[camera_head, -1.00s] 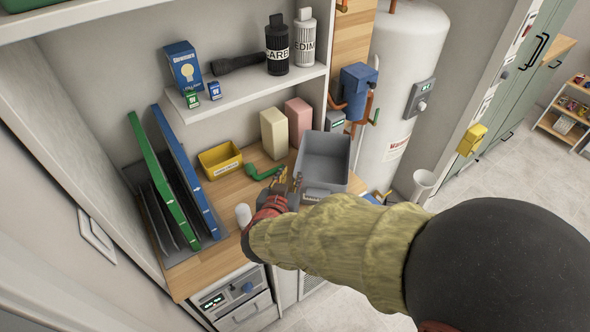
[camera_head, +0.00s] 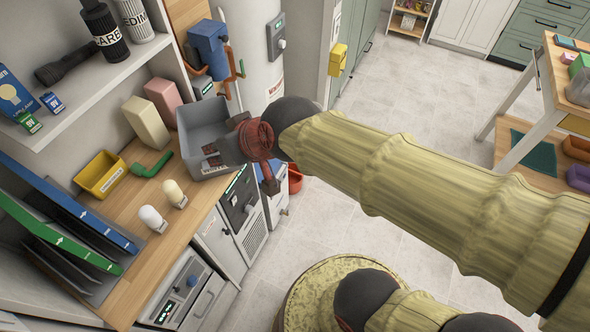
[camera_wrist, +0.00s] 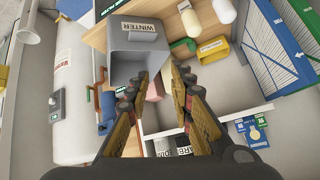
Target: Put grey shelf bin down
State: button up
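The grey shelf bin (camera_head: 203,121) stands at the right end of the wooden counter (camera_head: 150,190), beside the pink box. In the wrist view the bin (camera_wrist: 126,68) shows its open inside and a label reading WINTER. My gripper (camera_head: 212,156) is at the bin's near side in the head view and covers part of it. In the wrist view my gripper's (camera_wrist: 161,72) two fingers are apart, with a gap between them near the bin's edge. I see nothing clamped between them. Whether a finger touches the bin, and the bin's underside, I cannot tell.
A cream box (camera_head: 145,122) and a pink box (camera_head: 163,96) stand behind the bin. A green pipe (camera_head: 152,164), a yellow bin (camera_head: 101,174) and two bulbs (camera_head: 152,217) lie to its left. A water heater (camera_head: 262,45) with pipes is close on the right.

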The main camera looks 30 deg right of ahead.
jog(key=s+d+f+m+g+h, duration=0.1)
jog(key=s+d+g+h, duration=0.1)
jog(key=s+d, duration=0.8)
jog(key=shift+s+d+f+g+h, duration=0.2)
jog(key=shift+s+d+g+h, duration=0.2)
jog(key=shift+s+h, duration=0.35)
